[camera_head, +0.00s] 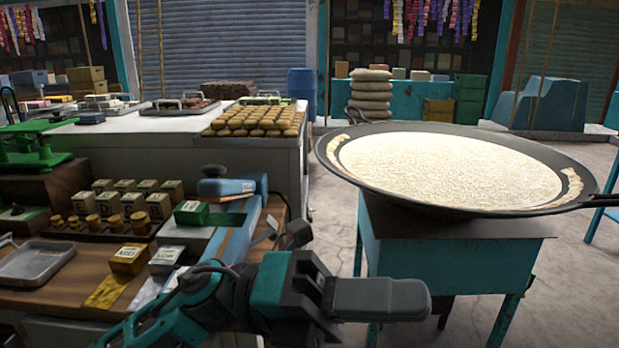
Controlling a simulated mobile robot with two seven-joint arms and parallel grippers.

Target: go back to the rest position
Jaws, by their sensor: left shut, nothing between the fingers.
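My left gripper (382,298) reaches in from the bottom left, teal and black with grey fingers. It points right, is shut and holds nothing. It appears in front of the lower part of the teal stand (385,245), apart from the pan as far as I can tell. A wide dark pan (335,165) sits on the stand, filled with pale, bubbly milk (450,170). My right gripper is not in view.
A wooden counter (60,190) at left carries weights, small boxes, a green scale (35,145) and a metal tray (38,262). A white table (150,125) with sweets (255,120) stands behind. Stacked sacks (371,95) stand at the back. Floor shows right of the stand.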

